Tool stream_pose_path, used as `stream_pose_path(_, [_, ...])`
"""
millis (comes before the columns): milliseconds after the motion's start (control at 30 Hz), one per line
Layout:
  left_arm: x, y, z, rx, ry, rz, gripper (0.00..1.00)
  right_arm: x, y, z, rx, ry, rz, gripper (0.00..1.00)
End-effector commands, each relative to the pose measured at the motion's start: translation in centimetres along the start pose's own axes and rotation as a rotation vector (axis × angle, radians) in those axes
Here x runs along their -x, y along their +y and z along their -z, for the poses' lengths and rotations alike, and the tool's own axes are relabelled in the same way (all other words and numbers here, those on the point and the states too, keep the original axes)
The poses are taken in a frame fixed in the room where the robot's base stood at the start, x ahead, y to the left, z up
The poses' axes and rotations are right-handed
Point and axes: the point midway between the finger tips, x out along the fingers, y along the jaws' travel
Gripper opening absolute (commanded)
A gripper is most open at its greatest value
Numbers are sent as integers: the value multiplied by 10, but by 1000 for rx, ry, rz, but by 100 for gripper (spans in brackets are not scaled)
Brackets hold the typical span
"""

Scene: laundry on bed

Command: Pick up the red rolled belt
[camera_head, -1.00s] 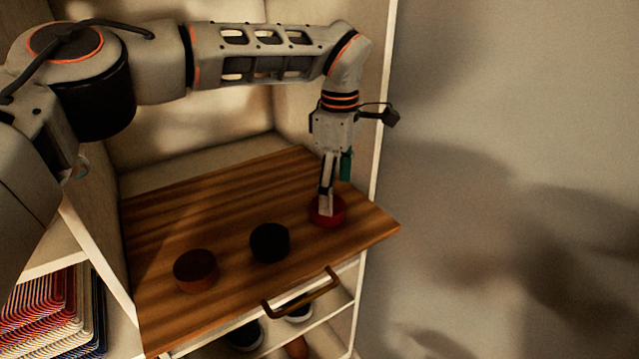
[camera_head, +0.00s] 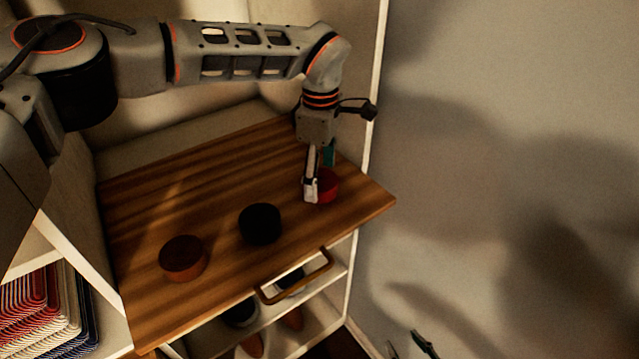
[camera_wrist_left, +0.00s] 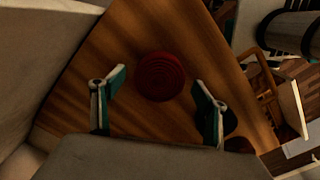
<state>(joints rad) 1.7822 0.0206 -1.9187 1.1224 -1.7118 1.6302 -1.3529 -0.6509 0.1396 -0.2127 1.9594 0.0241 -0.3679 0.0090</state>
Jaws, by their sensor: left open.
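The red rolled belt (camera_head: 327,187) sits at the right end of the wooden drawer top, partly hidden by my left gripper (camera_head: 316,190) in the head view. In the left wrist view the belt (camera_wrist_left: 161,76) is a dark red coil, seen from above, just beyond and between the fingertips of my left gripper (camera_wrist_left: 159,82). The fingers are open, one to each side, with gaps to the belt. My right gripper is not clearly in view.
A black rolled belt (camera_head: 260,224) and a brown rolled belt (camera_head: 183,259) lie further left on the wooden surface (camera_head: 215,190). A brass handle (camera_head: 297,279) is on the front edge. Shelves with shoes and folded striped cloths (camera_head: 38,310) are below. A wall (camera_head: 500,110) stands at right.

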Motion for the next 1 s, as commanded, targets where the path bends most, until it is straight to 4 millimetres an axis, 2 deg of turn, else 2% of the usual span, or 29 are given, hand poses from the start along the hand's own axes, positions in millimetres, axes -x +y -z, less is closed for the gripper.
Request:
stream_pose_path(100, [-7,0,0,1,1,0,74,0,1,4,0,6,-1,40])
stream_pose_path(267, [-8,0,0,1,1,-1,74,0,1,6,1,9,-2,40])
stream_pose_path(433, [-8,0,0,1,1,-1,32,0,1,6,1,9,-2,40])
stream_pose_path(467, [-8,0,0,1,1,-1,29,0,1,6,1,9,-2,40])
stream_pose_path(767, [-6,0,0,1,1,-2,29,0,1,3,1,5,-1,40])
stream_pose_path(867, [2,1,0,0,0,-3,29,-1,1,1,1,3,-1,40])
stream_pose_path(1000, [26,2,0,2,1,-6,29,-2,0,-1,1,2,-1,40])
